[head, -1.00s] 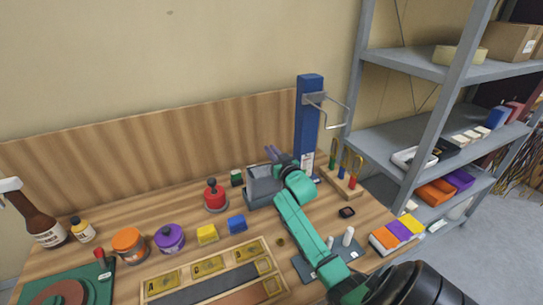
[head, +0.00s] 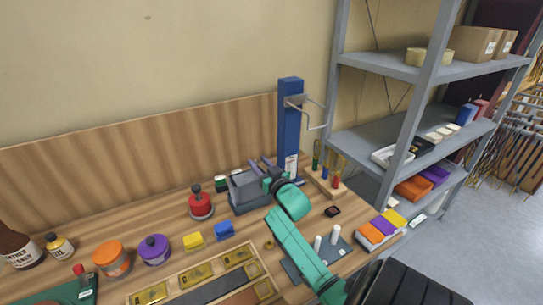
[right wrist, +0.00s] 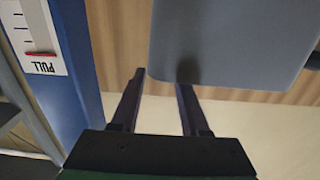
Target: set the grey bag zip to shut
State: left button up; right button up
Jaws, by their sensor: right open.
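The grey bag (head: 243,193) appears to be the boxy grey thing on the bench, left of the blue post, partly behind my right gripper. My right gripper (head: 259,163) is over its back right part, with two dark purple fingers apart. In the right wrist view, a large smooth grey surface (right wrist: 235,40), probably the bag, fills the upper right. The open right gripper (right wrist: 160,79) has nothing clearly between its fingers; the right fingertip is close to the grey surface's edge, and I cannot tell if they touch. I cannot make out the zip or its state. My left gripper is not in view.
The blue post (head: 289,125) with a metal bracket stands just right of the bag; it also shows in the right wrist view (right wrist: 75,60). A wooden tool stand (head: 325,187) is right of it. The grey shelf (head: 395,67) rises at right.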

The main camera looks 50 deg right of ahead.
jog(key=b+v, duration=0.1)
jog(key=v, duration=0.8)
jog(key=shift+s, duration=0.35)
jog(key=shift+w+f+b, duration=0.1)
jog(key=shift+b, duration=0.2)
jog(key=c, duration=0.6)
jog(key=a+n, duration=0.1)
jog(key=n, duration=0.2)
jog(key=a+f+n+g+h, duration=0.1)
jog(key=a+n, duration=0.1)
jog(key=n, duration=0.1)
jog(key=w+a+f+n+h+b, duration=0.1)
jog(key=n, duration=0.1)
jog(key=shift+a+n+g, duration=0.3)
jog(key=shift+a+n, duration=0.1)
grip_shut()
jog(key=w+a+r+n+h, duration=0.1)
jog(key=a+r+n+h, duration=0.1)
jog(key=a+n, duration=0.35)
jog(key=w+d+n+p, duration=0.1)
jog(key=w+d+p, duration=0.1)
jog(key=w+d, duration=0.5)
jog(key=shift+w+d+f+p, duration=0.25)
jog(key=shift+d+p, duration=0.15)
jog(key=shift+d, duration=0.95)
